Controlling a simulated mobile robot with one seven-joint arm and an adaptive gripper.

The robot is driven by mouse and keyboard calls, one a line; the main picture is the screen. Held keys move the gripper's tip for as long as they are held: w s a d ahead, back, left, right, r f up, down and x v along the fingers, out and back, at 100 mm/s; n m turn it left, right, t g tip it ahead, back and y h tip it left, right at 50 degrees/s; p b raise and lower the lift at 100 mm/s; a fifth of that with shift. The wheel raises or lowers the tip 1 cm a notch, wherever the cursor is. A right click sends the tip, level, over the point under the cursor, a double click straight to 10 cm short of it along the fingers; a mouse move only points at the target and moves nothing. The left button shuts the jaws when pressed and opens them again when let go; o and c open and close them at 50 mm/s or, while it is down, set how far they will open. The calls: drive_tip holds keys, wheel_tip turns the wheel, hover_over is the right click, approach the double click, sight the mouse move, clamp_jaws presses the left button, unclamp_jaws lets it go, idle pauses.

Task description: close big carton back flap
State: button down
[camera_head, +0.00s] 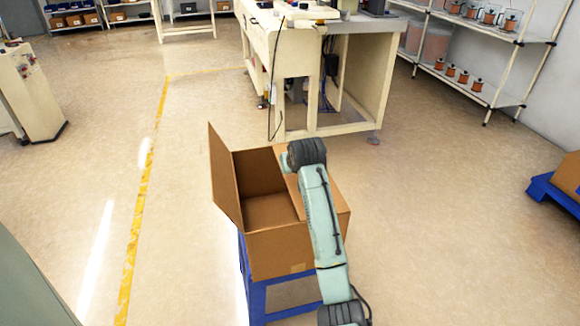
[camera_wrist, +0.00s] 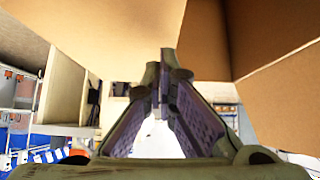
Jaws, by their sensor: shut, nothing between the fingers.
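The big carton (camera_head: 280,248) is brown cardboard and its top is partly open, with the inside visible at the left. One flap (camera_head: 225,178) stands up at its left side. Another panel (camera_head: 292,185) covers part of the right side of the opening, partly behind my arm. I cannot tell which one is the back flap. My gripper (camera_wrist: 166,72) is shut and empty in the wrist view, with its fingertips together. Cardboard panels fill the top left (camera_wrist: 100,30) and right (camera_wrist: 285,100) of that view, close around the fingertips; contact is unclear. The gripper is hidden in the head view.
The carton rests on a blue stand (camera_head: 256,290). A cream workbench (camera_head: 290,55) stands behind it. Shelving (camera_head: 470,85) is at the right, and a blue pallet (camera_head: 552,193) with another box (camera_head: 568,172) is at the right edge. The floor left and right of the carton is clear.

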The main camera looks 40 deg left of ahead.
drive_tip(key=w+a+r+v, duration=0.1)
drive_tip(key=r+v, duration=0.1)
drive_tip(key=v, duration=1)
drive_tip(key=shift+r+p, duration=0.25)
drive_tip(key=shift+p, duration=0.05)
